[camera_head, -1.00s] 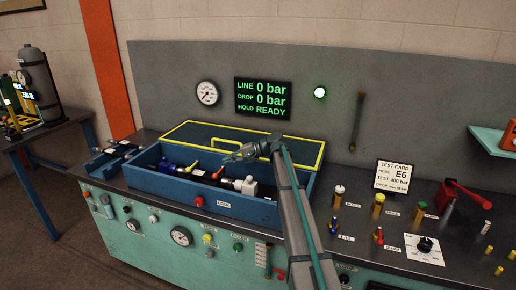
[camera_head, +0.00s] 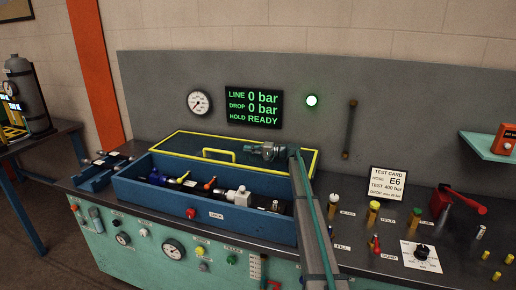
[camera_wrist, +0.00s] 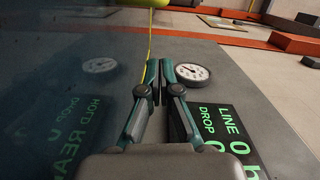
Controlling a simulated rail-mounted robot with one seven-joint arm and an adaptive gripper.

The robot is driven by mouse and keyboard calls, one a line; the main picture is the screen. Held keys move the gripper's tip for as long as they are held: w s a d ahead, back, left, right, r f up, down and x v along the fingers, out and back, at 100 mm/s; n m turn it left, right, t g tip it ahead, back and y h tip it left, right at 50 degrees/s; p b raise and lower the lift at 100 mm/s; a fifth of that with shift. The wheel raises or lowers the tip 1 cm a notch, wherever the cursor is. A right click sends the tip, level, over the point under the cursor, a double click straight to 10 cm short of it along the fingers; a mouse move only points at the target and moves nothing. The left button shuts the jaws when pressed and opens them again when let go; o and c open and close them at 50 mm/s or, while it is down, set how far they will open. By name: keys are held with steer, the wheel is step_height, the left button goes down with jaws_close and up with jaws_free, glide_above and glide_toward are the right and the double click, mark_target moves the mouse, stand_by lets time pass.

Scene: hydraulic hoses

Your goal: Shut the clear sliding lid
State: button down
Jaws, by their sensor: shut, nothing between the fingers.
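The clear sliding lid (camera_head: 190,142) has a yellow frame and a yellow handle (camera_head: 219,153). It lies behind the long blue box (camera_head: 222,209), whose front part is open and shows the hose and fittings (camera_head: 213,187) inside. My gripper (camera_head: 247,149) is over the right half of the lid, to the right of the handle, with its fingers pointing left. It looks apart from the handle. In the wrist view my gripper (camera_wrist: 159,70) is shut and empty. A yellow bar (camera_wrist: 148,3) shows at the top edge there, beyond the fingertips.
The upright grey panel holds a round gauge (camera_head: 199,103) and a green display (camera_head: 254,107) close behind the lid. A red knob (camera_head: 191,213) sits on the box's front by a LOCK label. Several small valves and a test card (camera_head: 388,184) stand to the right.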

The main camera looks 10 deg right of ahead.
mark_target(241, 161)
steer(key=shift+x, duration=0.95)
steer(key=shift+s+a+p, duration=0.8)
steer(key=shift+s+a, duration=0.3)
steer(key=shift+s, duration=0.15)
steer(key=shift+s+a+f+p, duration=0.2)
steer(key=shift+a+f+p, duration=0.05)
steer(key=shift+a+p, duration=0.05)
steer(key=s+a+b, duration=0.4)
steer(key=s+a, duration=0.2)
steer(key=s, duration=0.3)
steer(key=s+a+b, duration=0.5)
steer(key=s+a, duration=0.1)
steer(key=s, duration=0.4)
steer(key=shift+s+a+b, duration=0.2)
steer(key=shift+s+b, duration=0.1)
steer(key=shift+s, duration=0.05)
